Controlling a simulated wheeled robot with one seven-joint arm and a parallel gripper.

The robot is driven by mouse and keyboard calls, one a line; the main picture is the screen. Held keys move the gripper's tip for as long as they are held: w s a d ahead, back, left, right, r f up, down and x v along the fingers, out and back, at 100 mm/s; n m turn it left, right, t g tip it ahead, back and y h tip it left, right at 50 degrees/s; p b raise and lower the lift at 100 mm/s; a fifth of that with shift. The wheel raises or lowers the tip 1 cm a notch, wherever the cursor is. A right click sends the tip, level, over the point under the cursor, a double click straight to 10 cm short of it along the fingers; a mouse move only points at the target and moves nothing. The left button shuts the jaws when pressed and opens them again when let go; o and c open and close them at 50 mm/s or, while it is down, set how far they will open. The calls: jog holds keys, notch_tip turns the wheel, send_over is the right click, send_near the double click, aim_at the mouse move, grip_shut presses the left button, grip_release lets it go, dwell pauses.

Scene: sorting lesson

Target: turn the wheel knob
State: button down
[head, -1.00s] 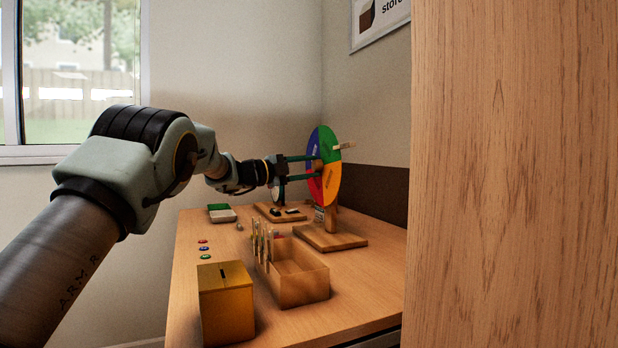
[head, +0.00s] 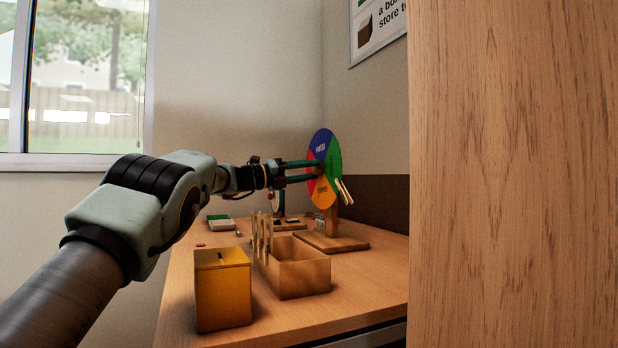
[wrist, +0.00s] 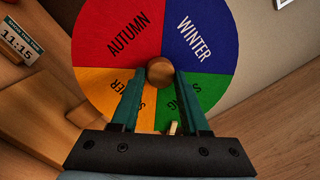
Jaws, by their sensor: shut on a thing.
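The season wheel (head: 327,147) stands upright on a wooden stand (head: 325,242) at the desk's far right. It has red, blue, green and orange quarters, and the wrist view shows its face (wrist: 120,30) with AUTUMN upper left and WINTER upper right. The round wooden knob (wrist: 160,70) is at the wheel's centre. My gripper (wrist: 160,80) is shut on the knob, one finger at each side; in the head view, the gripper (head: 314,171) reaches the wheel from the left. A pale wooden peg (head: 344,191) is at the wheel's lower right rim.
A yellow slotted box (head: 223,298) and an open wooden tray (head: 302,277) with upright pegs stand at the front of the desk. A green-and-white item (head: 221,223) lies farther back. A wood panel (head: 510,170) blocks the right side.

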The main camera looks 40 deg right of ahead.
jog(key=shift+f+m, duration=0.1)
jog(key=shift+m, duration=0.5)
jog(key=shift+c, duration=2)
grip_release()
jog(key=v, duration=1)
jog(key=shift+w+a+b, duration=0.25)
jog(key=shift+a+b, duration=0.05)
